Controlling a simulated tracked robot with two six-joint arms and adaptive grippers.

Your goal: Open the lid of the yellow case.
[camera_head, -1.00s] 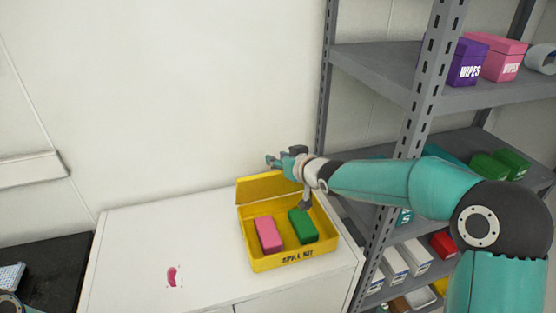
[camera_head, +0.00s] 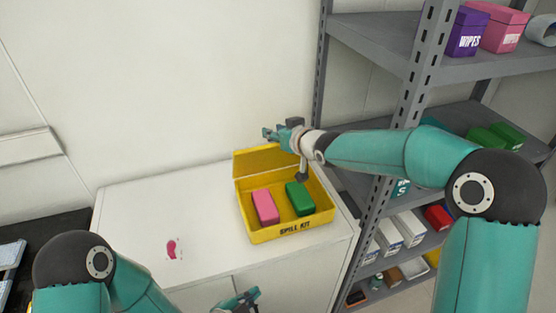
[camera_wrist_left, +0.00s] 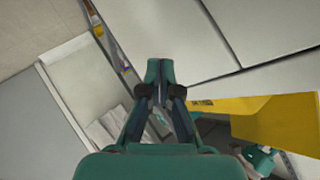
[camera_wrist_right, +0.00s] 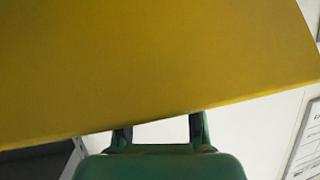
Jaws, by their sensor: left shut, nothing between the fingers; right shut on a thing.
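The yellow case (camera_head: 291,232), marked "SPILL KIT", sits on the white cabinet top in the head view. Its lid (camera_head: 262,161) stands raised along the back edge, so the inside shows. My right gripper (camera_head: 270,133) is at the lid's upper edge and is shut on the lid. In the right wrist view the lid (camera_wrist_right: 150,65) fills most of the picture and hides the fingertips. My left gripper (camera_head: 243,300) is low, in front of the cabinet, apart from the case. Its fingertips meet, empty, in the left wrist view (camera_wrist_left: 158,72).
A pink block (camera_head: 265,206) and a green block (camera_head: 299,199) lie inside the case. A grey shelf rack (camera_head: 400,115) stands close on the right. The cabinet top (camera_head: 135,225) left of the case is clear except for a pink-red mark (camera_head: 171,248).

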